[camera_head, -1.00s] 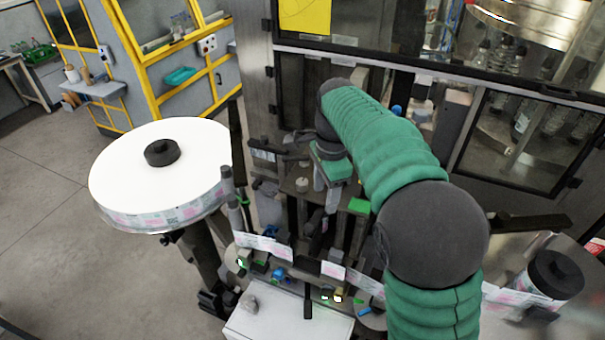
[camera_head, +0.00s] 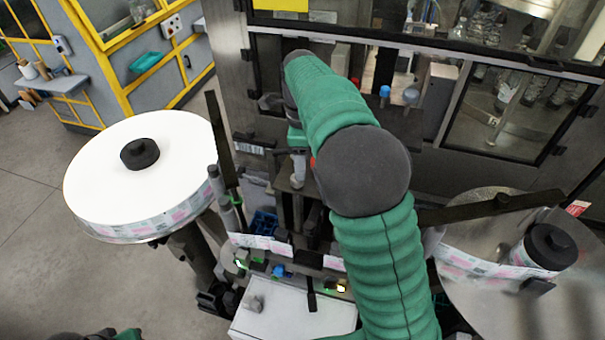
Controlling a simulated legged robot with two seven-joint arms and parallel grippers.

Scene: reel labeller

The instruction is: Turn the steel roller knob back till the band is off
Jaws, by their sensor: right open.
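My right arm, in a green sleeve, comes up from the bottom and bends over the labeller. Its gripper (camera_head: 298,168) points down over the small table of the labeller, left of my forearm's elbow. It is open; its fingers are small and partly hidden. A pale steel piece at the fingertips may be the roller knob, but I cannot separate it from a finger or tell whether they touch. The printed label band (camera_head: 262,243) runs from the white reel (camera_head: 100,180) along the front rollers, and again to the right-hand reel (camera_head: 470,266). My left gripper is out of view.
Dark posts (camera_head: 222,140) rise beside the white reel. A glazed machine cabinet (camera_head: 510,125) stands behind. Open floor (camera_head: 40,240) lies at left.

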